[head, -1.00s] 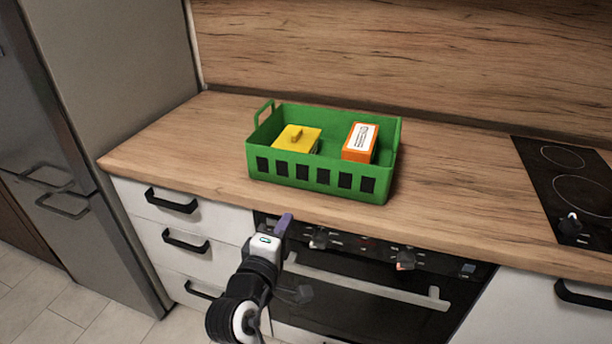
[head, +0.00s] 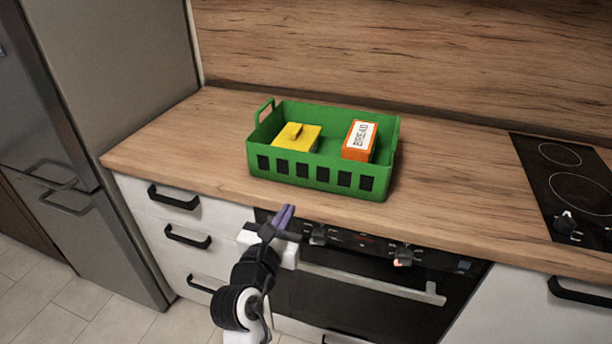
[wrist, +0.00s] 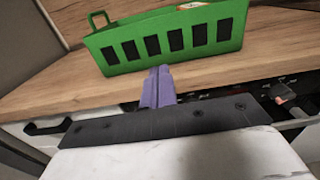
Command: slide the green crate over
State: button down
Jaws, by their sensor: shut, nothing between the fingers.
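The green crate (head: 318,178) stands on the wooden counter, with a raised handle at its left end and dark slots along its front wall. The crate's front also shows in the wrist view (wrist: 176,42). My gripper (head: 287,212) is in front of the counter's front edge, short of the crate and not touching it. Its purple fingers (wrist: 158,86) are together with nothing between them.
The wooden counter (head: 450,195) has free room left and right of the crate. A black hob (head: 570,185) lies at the far right. A tall fridge (head: 120,100) stands at the left. The oven's knobs and handle (head: 370,285) are close to my gripper.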

aim_at(310, 169)
jog(key=p+x, duration=0.3)
jog(key=x, duration=1)
